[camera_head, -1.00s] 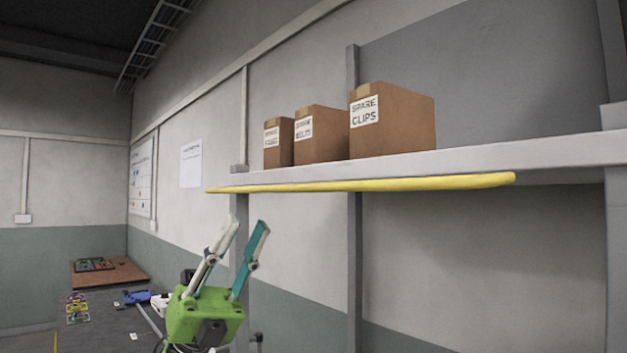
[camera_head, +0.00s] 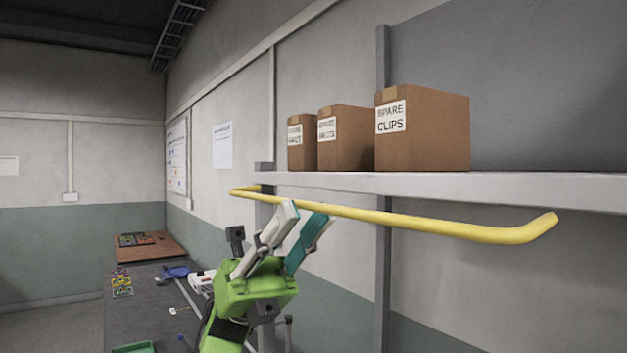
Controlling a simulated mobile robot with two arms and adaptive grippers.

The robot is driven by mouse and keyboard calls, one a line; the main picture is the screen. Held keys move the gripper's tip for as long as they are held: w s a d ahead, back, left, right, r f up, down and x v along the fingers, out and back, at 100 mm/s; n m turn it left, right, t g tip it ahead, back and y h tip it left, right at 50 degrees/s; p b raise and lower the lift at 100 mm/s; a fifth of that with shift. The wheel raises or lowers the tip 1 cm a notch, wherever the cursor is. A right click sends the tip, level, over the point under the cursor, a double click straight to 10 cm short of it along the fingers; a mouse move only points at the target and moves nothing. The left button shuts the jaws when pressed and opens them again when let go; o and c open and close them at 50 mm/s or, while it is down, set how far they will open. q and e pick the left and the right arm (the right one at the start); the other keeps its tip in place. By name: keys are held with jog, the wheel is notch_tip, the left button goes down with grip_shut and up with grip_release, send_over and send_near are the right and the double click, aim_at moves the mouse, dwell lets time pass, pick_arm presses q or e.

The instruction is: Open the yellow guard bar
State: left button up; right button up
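The yellow guard bar (camera_head: 440,224) is a long tube with bent ends below the front of the grey shelf. It sits clear below the shelf edge, its right end bent upward and its left end bent back toward the wall. My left gripper (camera_head: 304,214) has a green body, one white finger and one teal finger. It is open, pointing up from below, with its fingertips at the bar's left part. The fingers hide a short piece of the bar; I cannot tell whether they touch it. My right gripper is not in view.
Several-item shelf space (camera_head: 540,188) holds three brown boxes, the largest the spare clips box (camera_head: 440,130). A grey post (camera_head: 383,280) stands behind the bar. A dark table (camera_head: 150,310) at lower left carries a brown board (camera_head: 165,250) and small items.

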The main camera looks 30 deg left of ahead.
aim_at(312, 206)
pick_arm(q)
jog(key=shift+p+x, duration=0.5)
jog(key=shift+x, duration=1.2)
grip_shut()
jog(key=shift+n+t, duration=0.4)
jog(key=shift+t, duration=0.1)
jog(key=n+t, duration=0.2)
jog(key=shift+r+n+b, duration=0.3)
jog(key=shift+n+b, duration=0.1)
jog(key=shift+r+n+t, duration=0.25)
jog(key=shift+n+t, duration=0.7)
jog(key=shift+t, duration=0.05)
jog(key=shift+r+n+t, duration=0.3)
jog(key=shift+n+t, duration=0.65)
jog(key=shift+t, duration=0.05)
